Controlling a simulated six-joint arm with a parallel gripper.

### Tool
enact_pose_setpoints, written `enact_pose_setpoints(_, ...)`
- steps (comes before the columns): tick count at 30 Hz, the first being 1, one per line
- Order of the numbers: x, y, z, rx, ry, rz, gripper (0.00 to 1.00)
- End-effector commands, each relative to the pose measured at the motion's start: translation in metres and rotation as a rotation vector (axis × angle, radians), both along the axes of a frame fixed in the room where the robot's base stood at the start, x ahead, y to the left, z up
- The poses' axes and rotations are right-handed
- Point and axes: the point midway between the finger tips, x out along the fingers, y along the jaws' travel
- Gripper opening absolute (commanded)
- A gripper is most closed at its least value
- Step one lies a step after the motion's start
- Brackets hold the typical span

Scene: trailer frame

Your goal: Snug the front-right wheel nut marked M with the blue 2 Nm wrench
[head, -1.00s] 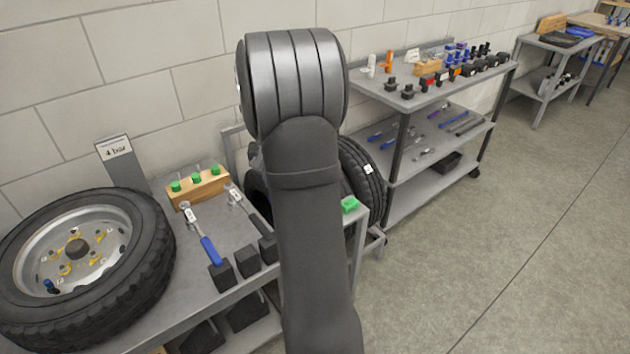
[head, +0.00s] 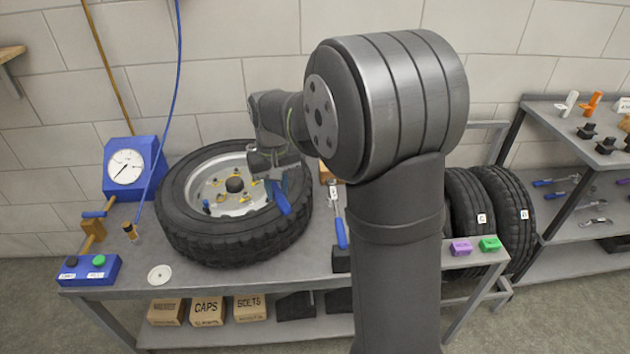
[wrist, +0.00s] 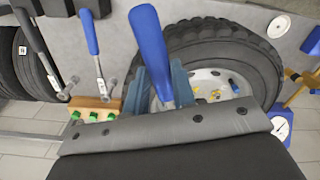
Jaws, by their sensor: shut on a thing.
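My gripper (head: 275,176) is shut on a blue-handled wrench (head: 281,198), above the right side of the wheel (head: 180,235). In the wrist view the blue handle (wrist: 148,40) stands up between the fingers (wrist: 164,88); the wrench's lower end is hidden. The wheel lies flat on the bench, with a silver rim and several yellow-ringed nuts (head: 221,199) around a dark hub. The marks on the nuts are too small to read, so I cannot tell which is M. Some of the rim's right side is hidden by the gripper.
A second blue-handled wrench (head: 340,230) lies on the bench right of the wheel; a black-handled one (wrist: 38,45) lies beside it. A wooden block (wrist: 97,104) with green-topped pieces is near them. A blue gauge (head: 132,165) and button box (head: 90,269) stand left. Spare tyres (head: 505,205) stand right.

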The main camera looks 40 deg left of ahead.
Motion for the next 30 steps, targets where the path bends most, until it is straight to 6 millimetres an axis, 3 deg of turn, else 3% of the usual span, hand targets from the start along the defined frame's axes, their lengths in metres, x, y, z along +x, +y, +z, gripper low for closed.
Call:
enact_pose_setpoints(3,-0.019,0.009,0.003,0.003,-0.002,0.05,0.0)
enact_pose_setpoints(7,-0.027,0.012,0.004,0.003,-0.002,0.073,0.0)
enact_pose_setpoints(20,-0.028,0.012,0.001,0.002,-0.001,0.074,0.0)
enact_pose_setpoints(30,-0.028,0.011,-0.027,0.003,-0.002,0.074,0.0)
